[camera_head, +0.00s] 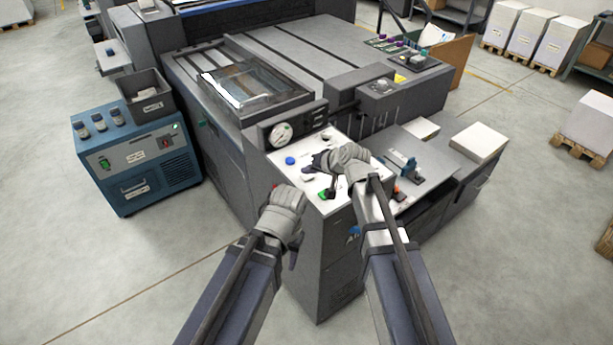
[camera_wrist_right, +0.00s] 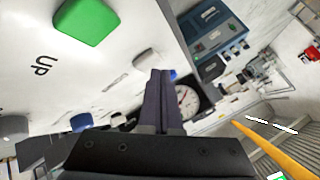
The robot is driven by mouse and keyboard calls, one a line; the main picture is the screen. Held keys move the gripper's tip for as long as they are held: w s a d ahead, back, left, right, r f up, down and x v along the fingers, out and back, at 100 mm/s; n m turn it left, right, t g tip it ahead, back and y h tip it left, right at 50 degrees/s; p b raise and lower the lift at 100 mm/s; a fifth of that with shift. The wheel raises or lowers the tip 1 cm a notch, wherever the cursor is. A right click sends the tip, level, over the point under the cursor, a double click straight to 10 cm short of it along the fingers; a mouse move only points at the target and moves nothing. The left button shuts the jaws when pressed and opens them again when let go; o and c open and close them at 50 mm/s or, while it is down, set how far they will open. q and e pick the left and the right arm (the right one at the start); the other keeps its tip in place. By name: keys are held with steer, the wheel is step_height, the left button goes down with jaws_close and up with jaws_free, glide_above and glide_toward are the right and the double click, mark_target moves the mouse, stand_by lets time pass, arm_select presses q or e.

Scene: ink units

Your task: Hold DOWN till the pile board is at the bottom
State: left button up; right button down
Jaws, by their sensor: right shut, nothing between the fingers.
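A white control panel (camera_head: 290,175) tops the grey cabinet at the machine's near corner. In the right wrist view, a green button (camera_wrist_right: 85,20) stands beside the printed word UP. A white button (camera_wrist_right: 146,59) has small blurred lettering near it; I cannot read it surely as DOWN. My right gripper (camera_wrist_right: 160,75) is shut and empty, its dark fingertips beside the white button; contact cannot be told. In the head view my right gripper (camera_head: 312,163) is over the panel. My left gripper (camera_head: 294,260) hangs in front of the cabinet, its jaws unclear. I cannot make out the pile board.
A blue button (camera_head: 290,160) and a round gauge (camera_head: 281,134) are near my right gripper. A blue unit (camera_head: 135,165) with a dark bin (camera_head: 147,95) stands at left. A paper stack (camera_head: 479,142) sits at right. The floor in front is clear.

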mark_target(308, 178)
steer(key=shift+f+b, duration=0.4)
steer(key=shift+f, duration=0.05)
stand_by(0.4)
steer(key=shift+r, duration=0.15)
stand_by(2.2)
steer(key=shift+r+p, duration=0.7)
steer(key=shift+p, duration=0.15)
step_height(308, 178, up, 5)
steer(key=p, duration=0.5)
steer(key=shift+r, duration=0.1)
